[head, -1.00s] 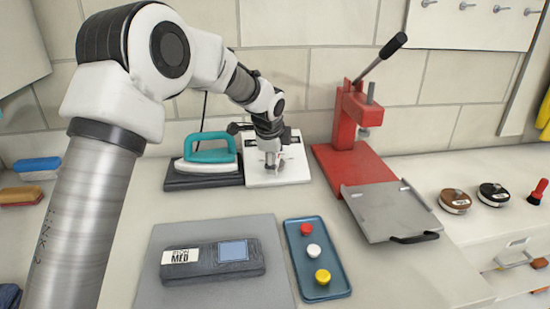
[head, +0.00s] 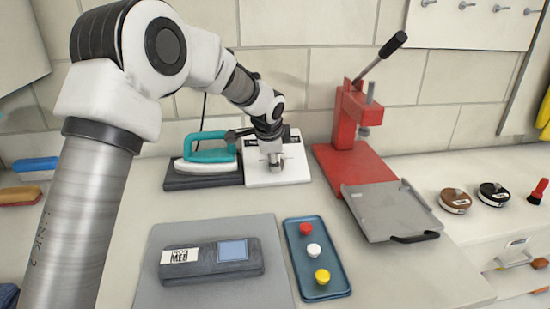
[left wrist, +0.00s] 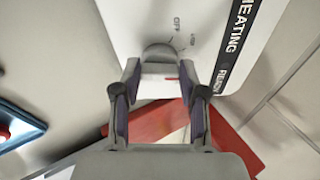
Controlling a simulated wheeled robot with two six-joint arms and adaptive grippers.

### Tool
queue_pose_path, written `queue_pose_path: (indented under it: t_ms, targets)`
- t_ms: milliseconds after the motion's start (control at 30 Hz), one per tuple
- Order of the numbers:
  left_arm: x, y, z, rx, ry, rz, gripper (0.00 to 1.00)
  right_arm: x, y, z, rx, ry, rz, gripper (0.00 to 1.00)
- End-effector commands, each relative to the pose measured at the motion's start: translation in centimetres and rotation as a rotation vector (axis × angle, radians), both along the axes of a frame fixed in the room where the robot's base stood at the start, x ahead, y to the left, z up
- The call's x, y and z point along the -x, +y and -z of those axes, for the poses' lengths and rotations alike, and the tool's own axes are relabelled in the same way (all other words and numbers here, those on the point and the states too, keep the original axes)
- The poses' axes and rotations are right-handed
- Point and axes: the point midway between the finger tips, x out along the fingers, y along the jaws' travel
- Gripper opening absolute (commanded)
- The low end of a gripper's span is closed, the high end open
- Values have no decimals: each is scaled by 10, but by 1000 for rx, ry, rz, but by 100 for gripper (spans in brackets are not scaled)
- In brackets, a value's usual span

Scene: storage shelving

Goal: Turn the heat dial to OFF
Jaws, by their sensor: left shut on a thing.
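The white heating unit (head: 292,176) stands on the counter against the back wall, right of the teal iron. My left gripper (head: 273,162) reaches down over its front face. In the left wrist view, the gripper (left wrist: 158,76) is shut on the heat dial (left wrist: 160,52), a grey rounded knob with a pale part and a red mark between the fingers. The word OFF is printed on the panel (left wrist: 205,22) just beyond the dial, with another small label beside it. Where the dial points is hard to tell. My right gripper is not in view.
The teal iron (head: 208,152) rests on a dark base left of the unit. A red press (head: 350,130) with a grey platen (head: 385,212) stands to the right. A grey mat (head: 205,226) and a blue tray (head: 290,255) of coloured knobs lie in front.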

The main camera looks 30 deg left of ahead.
Motion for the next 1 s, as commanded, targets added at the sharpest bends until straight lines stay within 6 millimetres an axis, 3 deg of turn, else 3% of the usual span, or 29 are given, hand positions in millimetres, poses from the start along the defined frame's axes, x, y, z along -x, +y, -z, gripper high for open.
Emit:
queue_pose_path:
  t_ms: [1000]
  targets:
    - [4, -6, 10, 349, -262, -827, 7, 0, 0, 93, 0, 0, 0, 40]
